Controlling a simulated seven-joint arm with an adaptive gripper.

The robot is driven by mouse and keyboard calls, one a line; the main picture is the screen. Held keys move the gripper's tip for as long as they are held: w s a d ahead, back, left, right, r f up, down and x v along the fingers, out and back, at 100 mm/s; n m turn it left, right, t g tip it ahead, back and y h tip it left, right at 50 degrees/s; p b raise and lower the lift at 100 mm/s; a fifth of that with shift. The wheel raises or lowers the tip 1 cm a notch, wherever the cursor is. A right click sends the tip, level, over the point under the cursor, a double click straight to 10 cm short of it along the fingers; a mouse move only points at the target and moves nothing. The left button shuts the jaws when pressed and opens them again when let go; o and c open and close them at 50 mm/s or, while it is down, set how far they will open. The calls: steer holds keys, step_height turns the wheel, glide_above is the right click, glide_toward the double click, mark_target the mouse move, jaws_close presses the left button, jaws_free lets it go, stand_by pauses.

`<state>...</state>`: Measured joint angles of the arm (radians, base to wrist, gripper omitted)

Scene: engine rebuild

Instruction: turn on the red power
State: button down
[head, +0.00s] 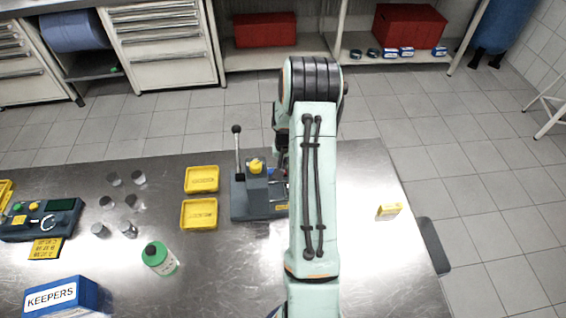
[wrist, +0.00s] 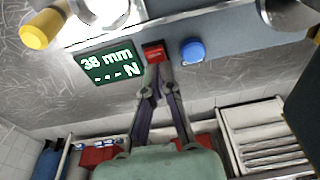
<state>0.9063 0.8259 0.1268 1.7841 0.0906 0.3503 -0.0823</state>
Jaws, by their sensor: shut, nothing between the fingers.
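The red button (wrist: 154,52) is on the grey front of a bench machine (wrist: 235,38), between a lit green display (wrist: 108,62) and a blue round button (wrist: 192,51). The display reads "38 mm" above "--- N". My gripper (wrist: 157,70) is shut and empty. Its fingertips are right at the lower edge of the red button in the wrist view; I cannot tell whether they touch it. In the head view the machine (head: 240,206) stands on the steel table, and my arm hides its right part, the red button and my fingertips.
The machine has an upright black-knobbed lever (head: 238,155) and a yellow knob (head: 256,166). A small yellow box (head: 388,211) lies to the right. The table's right side is mostly clear.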

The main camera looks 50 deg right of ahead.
steer(key=shift+s+a, duration=0.6)
step_height(320, 180, up, 14)
steer(key=s+a, duration=0.1)
steer(key=shift+s+a, duration=0.35)
steer(key=shift+f, duration=0.1)
steer(key=shift+w+d, duration=0.45)
steer(key=shift+d, duration=0.1)
